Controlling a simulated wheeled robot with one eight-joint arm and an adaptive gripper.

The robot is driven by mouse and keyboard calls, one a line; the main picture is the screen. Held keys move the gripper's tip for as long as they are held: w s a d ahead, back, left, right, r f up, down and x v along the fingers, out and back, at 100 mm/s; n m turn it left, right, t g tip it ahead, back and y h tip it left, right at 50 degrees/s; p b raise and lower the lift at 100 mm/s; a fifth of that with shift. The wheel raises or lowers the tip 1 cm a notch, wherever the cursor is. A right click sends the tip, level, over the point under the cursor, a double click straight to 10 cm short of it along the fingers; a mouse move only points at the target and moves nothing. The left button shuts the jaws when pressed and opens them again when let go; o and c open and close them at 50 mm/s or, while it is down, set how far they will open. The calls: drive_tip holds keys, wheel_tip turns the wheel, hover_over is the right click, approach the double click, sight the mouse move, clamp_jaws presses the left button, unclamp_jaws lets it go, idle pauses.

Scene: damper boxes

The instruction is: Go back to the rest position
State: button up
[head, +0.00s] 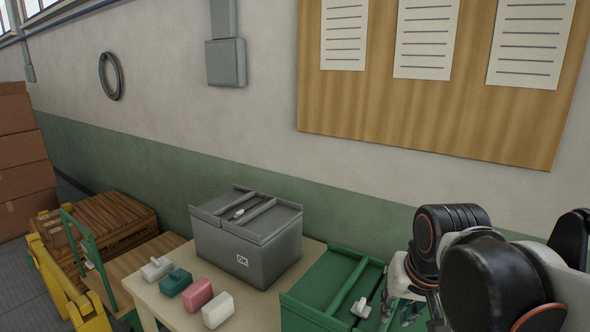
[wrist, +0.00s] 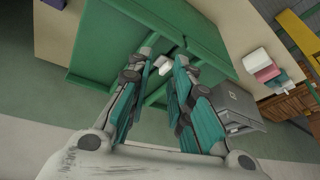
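My gripper (wrist: 164,52) is open in the wrist view, its two teal-padded fingers apart with nothing held between them. The fingers point toward the green box (wrist: 105,38), and a small white piece on it (wrist: 164,66) shows between the fingertips. In the head view my arm fills the lower right, and my gripper (head: 408,305) is partly in view beside the green box (head: 318,290). The white piece (head: 361,308) sits on that box. How far the fingertips are from the box is hard to tell.
A grey box marked OK (head: 250,252) stands on the table (head: 160,296) left of the green box. White, teal and pink blocks (head: 198,293) line the table's front. A yellow pallet truck (head: 60,280), wooden pallets (head: 115,225) and cartons (head: 20,165) are at left. The wall is close behind.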

drive_tip(key=s+f+n+t+b, duration=0.2)
drive_tip(key=s+f, duration=0.3)
drive_tip(key=s, duration=0.3)
drive_tip(key=shift+s+d+f+t+b, duration=0.3)
drive_tip(key=shift+d+b, duration=0.15)
drive_tip(key=shift+b, duration=0.1)
